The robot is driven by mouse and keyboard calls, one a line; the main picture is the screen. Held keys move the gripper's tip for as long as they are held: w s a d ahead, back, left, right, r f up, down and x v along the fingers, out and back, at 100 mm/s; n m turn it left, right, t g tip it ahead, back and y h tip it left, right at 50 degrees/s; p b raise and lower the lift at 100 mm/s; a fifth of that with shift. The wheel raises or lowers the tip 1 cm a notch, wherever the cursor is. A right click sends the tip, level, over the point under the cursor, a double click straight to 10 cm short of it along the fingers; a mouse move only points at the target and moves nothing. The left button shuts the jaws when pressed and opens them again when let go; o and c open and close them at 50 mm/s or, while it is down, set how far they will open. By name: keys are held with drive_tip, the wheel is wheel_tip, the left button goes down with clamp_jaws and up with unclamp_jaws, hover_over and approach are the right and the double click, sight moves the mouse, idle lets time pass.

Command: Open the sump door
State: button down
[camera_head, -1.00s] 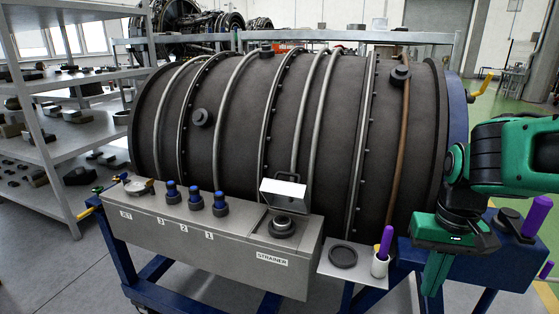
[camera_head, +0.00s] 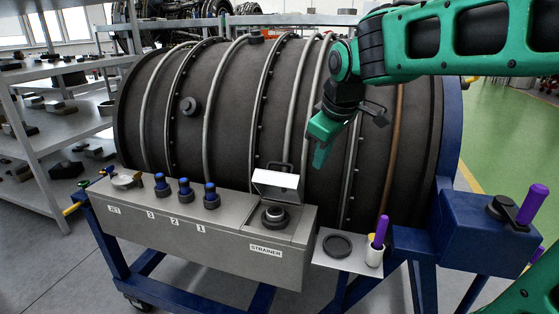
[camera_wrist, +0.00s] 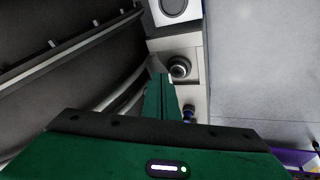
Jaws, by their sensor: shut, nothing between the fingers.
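The sump box (camera_head: 200,240) is a long grey box on the front of the engine stand, with a "STRAINER" label at its right end. Above that end a small pale metal door (camera_head: 277,183) stands raised and tilted, with a dark handle loop behind it. Below the door is a dark round fitting (camera_head: 274,216), which also shows in the wrist view (camera_wrist: 180,67). My gripper (camera_head: 319,166) is shut and empty, pointing down, above and to the right of the door. Its fingers (camera_wrist: 163,78) show in the wrist view; I cannot tell the door there.
Several blue-topped caps (camera_head: 185,189) stand along the box. A side shelf (camera_head: 333,263) holds a dark disc and a white cup (camera_head: 374,256) with a purple-handled tool. The large dark engine casing (camera_head: 240,110) is close behind my gripper. Green floor (camera_head: 505,130) is clear at the right.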

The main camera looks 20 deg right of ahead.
sight(287, 148)
drive_tip(key=w+a+r+n+t+y, duration=0.1)
drive_tip(key=w+a+r+n, duration=0.3)
drive_tip(key=w+a, duration=0.25)
drive_tip(key=x, duration=0.9)
drive_tip(key=shift+s+a+f, duration=0.3)
drive_tip(key=shift+s+f, duration=0.05)
drive_tip(key=w, duration=0.1)
drive_tip(key=w+d+f, duration=0.1)
drive_tip(key=shift+w+d+f, duration=0.15)
drive_tip(key=shift+w+d, duration=0.1)
drive_tip(key=shift+d, duration=0.05)
drive_tip(key=shift+w+d+f, duration=0.15)
drive_tip(key=shift+w+d, duration=0.1)
drive_tip(key=shift+w, duration=0.15)
drive_tip(key=shift+m+g+y, duration=0.4)
drive_tip(key=shift+g+y, duration=0.4)
drive_tip(key=shift+g, duration=0.1)
drive_tip(key=w+d, duration=0.1)
drive_tip(key=w, duration=0.1)
drive_tip(key=w+d, duration=0.1)
drive_tip(key=shift+w+d, duration=0.35)
drive_tip(key=shift+w, duration=0.05)
drive_tip(key=shift+w+d+g+y, duration=0.3)
drive_tip(key=shift+w+d+g, duration=0.25)
drive_tip(key=shift+w+g, duration=0.1)
